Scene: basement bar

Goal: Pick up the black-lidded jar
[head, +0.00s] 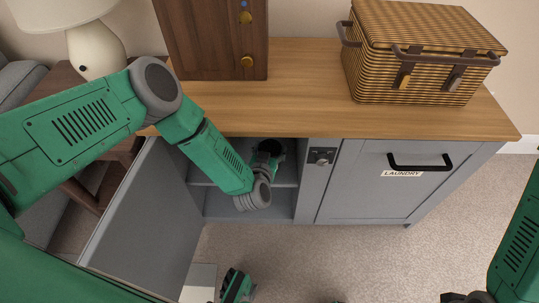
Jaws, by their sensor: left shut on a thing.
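My left arm reaches into the open compartment of the grey cabinet (198,235). My left gripper (265,160) is inside, below the countertop, and is small and dark in the shade. It is shut on a dark, round-topped thing (271,146), which looks like the black-lidded jar. The gripper and the shade hide most of its body, so I cannot tell whether it touches the shelf (285,176).
The cabinet door (145,225) stands open left of my forearm. A divider with a dark latch (321,157) borders the compartment on the right. A closed laundry front (370,185) is beyond it. A wicker basket (420,60) and a wooden box (210,40) stand on the countertop (300,90).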

